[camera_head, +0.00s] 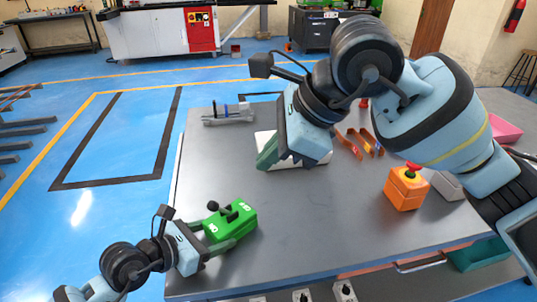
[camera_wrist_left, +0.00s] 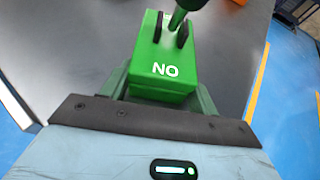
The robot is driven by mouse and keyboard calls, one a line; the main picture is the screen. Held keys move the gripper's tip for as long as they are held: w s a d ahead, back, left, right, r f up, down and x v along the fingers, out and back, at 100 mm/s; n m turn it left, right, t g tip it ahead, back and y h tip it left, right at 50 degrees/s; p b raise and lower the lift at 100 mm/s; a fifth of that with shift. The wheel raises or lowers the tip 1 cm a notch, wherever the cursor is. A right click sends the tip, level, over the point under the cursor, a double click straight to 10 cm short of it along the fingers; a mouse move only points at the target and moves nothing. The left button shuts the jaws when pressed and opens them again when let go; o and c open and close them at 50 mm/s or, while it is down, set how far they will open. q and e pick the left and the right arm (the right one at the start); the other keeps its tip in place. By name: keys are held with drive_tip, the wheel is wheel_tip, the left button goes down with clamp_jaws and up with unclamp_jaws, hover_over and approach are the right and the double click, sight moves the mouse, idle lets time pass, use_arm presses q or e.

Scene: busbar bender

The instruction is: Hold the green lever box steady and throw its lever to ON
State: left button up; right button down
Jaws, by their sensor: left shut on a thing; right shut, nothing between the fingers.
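The green lever box (camera_head: 236,224) sits on the near left part of the grey table. Its lever stands up from the top, with a black knob (camera_head: 213,206) to the left. In the left wrist view the box (camera_wrist_left: 165,75) shows its end label upside down, reading "NO"; the lever (camera_wrist_left: 179,17) runs out of the top edge. My left gripper (camera_head: 222,241) is shut on the near end of the box, one finger on each side. My right gripper (camera_head: 267,154) is shut and empty, over the table's middle, well beyond the box and away from the lever.
An orange box with a red button (camera_head: 405,187) stands at the right. Bent copper-coloured strips (camera_head: 362,142) lie behind it. A white object (camera_head: 293,159) is partly hidden behind my right gripper. A grey fixture (camera_head: 228,116) is at the back left. The table (camera_head: 310,215) is clear right of the lever box.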

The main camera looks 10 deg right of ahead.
use_arm(q)
drive_tip(key=o, duration=1.3)
drive_tip(key=shift+c, duration=0.2)
drive_tip(key=v, duration=1.2)
